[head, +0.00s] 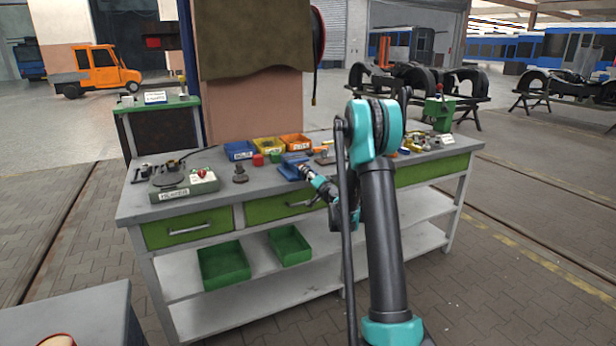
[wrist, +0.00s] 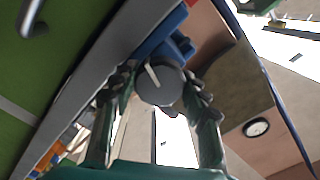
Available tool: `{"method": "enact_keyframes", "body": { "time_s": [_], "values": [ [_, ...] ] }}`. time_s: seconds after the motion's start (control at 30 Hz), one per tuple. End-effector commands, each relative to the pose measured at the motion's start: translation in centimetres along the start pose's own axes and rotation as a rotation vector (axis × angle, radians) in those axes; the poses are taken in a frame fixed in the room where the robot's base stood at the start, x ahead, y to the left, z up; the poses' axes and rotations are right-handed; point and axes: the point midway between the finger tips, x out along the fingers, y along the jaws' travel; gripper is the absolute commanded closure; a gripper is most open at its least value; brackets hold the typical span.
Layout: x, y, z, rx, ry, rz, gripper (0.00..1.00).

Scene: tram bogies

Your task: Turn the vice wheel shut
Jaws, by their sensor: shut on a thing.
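The blue vice (head: 291,168) sits at the front edge of the workbench in the head view, and part of it shows in the wrist view (wrist: 170,47). Its round dark grey wheel (wrist: 160,85) has a pale line across its face and faces the wrist camera. My gripper (wrist: 161,88) has one green finger on each side of the wheel and is shut on its rim. In the head view my gripper (head: 311,175) reaches the vice from the front right. The wheel itself is too small to make out there.
The workbench top (head: 215,172) bears a blue bin (head: 239,151), a yellow bin (head: 269,146), an orange bin (head: 296,142), a red block (head: 258,160) and a control box (head: 198,183). A green drawer (head: 187,229) lies below. A grey table (head: 95,312) stands front left.

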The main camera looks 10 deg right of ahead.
Motion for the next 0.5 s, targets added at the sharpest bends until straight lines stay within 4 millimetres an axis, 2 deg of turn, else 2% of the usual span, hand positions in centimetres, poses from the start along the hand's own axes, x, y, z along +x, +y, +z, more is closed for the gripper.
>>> {"method": "enact_keyframes", "body": {
  "time_s": [0.5],
  "values": [
    [-0.04, 0.01, 0.06, 0.038, -0.001, 0.0, 0.84]
  ]
}}
